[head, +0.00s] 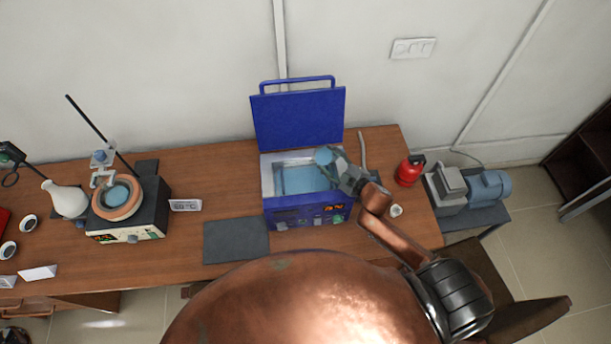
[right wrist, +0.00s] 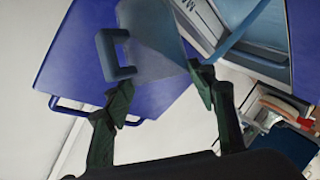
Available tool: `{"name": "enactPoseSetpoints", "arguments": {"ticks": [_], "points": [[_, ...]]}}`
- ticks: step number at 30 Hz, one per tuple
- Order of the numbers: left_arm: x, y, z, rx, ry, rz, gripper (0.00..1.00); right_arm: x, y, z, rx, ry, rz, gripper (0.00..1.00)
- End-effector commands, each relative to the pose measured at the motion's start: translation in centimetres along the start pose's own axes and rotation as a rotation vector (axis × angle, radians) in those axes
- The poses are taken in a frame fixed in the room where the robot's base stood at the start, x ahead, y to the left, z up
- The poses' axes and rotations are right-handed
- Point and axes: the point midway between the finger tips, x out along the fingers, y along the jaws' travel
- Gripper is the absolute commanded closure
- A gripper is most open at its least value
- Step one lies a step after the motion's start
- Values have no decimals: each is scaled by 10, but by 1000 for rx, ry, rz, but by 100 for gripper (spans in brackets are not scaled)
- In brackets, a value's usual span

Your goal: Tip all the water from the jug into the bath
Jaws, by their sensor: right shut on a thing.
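The blue water bath (head: 305,206) stands on the bench with its lid (head: 298,118) raised and light blue water (head: 305,180) in its basin. My right gripper (head: 338,165) is shut on the jug (head: 323,156), holding it over the right part of the open basin. In the right wrist view the translucent blue-grey jug (right wrist: 150,45), with its handle, is between the fingers of my right gripper (right wrist: 160,88) and appears tilted. A blue strip (right wrist: 238,35), which looks like pouring water, runs from it towards the bath. How much water is inside is unclear. My left gripper is out of view.
A dark grey mat (head: 236,240) lies left of the bath. Farther left are a heating device (head: 130,225) and a white flask (head: 65,198). A red bottle (head: 409,171) stands to the right, near a blue-grey pump (head: 488,188).

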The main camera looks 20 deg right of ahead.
Motion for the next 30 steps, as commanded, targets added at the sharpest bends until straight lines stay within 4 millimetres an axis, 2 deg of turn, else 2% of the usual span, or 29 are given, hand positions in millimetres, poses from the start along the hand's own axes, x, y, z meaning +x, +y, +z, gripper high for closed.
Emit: {"name": "enactPoseSetpoints", "arguments": {"ticks": [17,30], "points": [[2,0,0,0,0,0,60,0,0,-1,-15,1,7,100],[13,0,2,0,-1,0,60,0,-5,0,-73,1,33,100]]}}
